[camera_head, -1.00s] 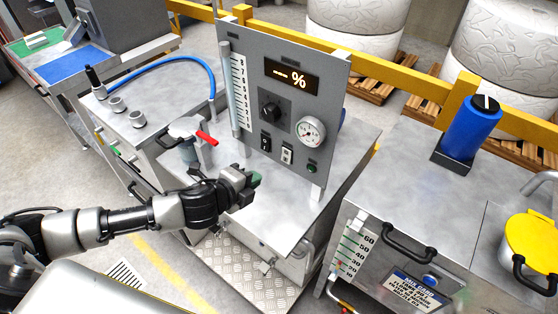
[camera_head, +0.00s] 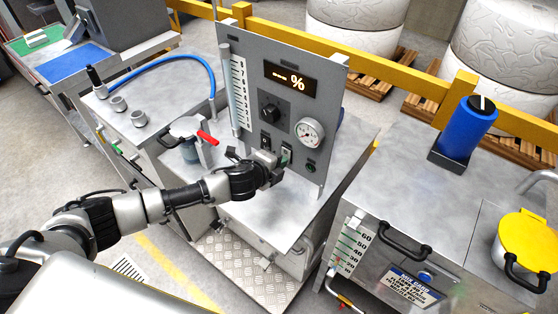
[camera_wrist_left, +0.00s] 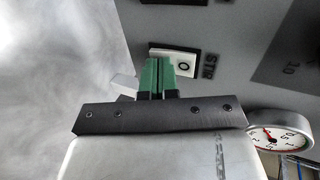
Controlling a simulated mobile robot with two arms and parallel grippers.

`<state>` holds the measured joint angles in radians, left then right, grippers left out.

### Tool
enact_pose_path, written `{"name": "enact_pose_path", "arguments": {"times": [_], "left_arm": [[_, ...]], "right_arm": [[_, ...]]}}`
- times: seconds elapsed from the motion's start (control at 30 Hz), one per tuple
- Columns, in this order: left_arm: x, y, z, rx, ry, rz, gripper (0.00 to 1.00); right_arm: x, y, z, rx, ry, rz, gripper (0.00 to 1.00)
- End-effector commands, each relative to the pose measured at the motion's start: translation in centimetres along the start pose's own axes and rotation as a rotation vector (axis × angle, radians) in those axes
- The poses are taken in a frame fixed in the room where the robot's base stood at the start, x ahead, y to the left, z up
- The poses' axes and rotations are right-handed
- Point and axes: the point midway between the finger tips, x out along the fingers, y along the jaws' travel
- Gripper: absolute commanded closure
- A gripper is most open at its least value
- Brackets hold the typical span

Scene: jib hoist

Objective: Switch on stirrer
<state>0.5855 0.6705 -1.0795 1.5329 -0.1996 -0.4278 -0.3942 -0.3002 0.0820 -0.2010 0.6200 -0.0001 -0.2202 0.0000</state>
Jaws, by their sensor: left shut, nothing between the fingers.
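The grey control panel (camera_head: 300,80) stands upright on a metal bench. Its white rocker switch (camera_head: 288,150) is low on the panel, right of a black rocker switch (camera_head: 265,142), and is partly hidden by my gripper. In the left wrist view the white switch (camera_wrist_left: 186,66) shows an "O" mark and has lettering beside it that seems to read "STIR". My left gripper (camera_head: 283,160) is shut and empty, its green fingertips right in front of the white switch. I cannot tell whether they touch it. The display (camera_head: 290,78) shows dashes and a percent sign.
A black knob (camera_head: 269,111) and a round gauge (camera_head: 309,132) are above the switches, and a green button (camera_head: 311,167) is to the right. A steel cabinet (camera_head: 400,215) is at right.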

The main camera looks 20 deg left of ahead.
Motion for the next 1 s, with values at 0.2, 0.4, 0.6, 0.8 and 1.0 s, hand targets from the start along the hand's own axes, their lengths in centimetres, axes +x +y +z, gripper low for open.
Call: {"name": "enact_pose_path", "arguments": {"times": [0.2, 0.4, 0.6, 0.8, 1.0], "left_arm": [[0.3, 0.3, 0.0, -0.001, 0.0, -0.014, 1.0], [0.5, -0.1, 0.0, 0.0, 0.0, -0.055, 1.0], [0.5, -0.2, 0.0, 0.0, 0.0, -0.055, 1.0], [0.1, -1.1, 0.0, -0.001, 0.001, -0.057, 1.0], [-0.2, -2.0, 0.0, -0.001, 0.0, -0.062, 1.0]], "right_arm": [[0.8, 0.0, 0.1, 0.0, 0.0, 0.0, 0.57], [1.8, 0.0, 0.2, 0.0, -0.001, 0.0, 0.57], [1.7, 0.0, 0.2, 0.001, -0.001, 0.0, 0.57], [0.8, 0.0, 0.1, 0.001, -0.001, 0.0, 0.57], [-0.1, -0.1, 0.0, 0.002, 0.0, -0.002, 0.57]]}}
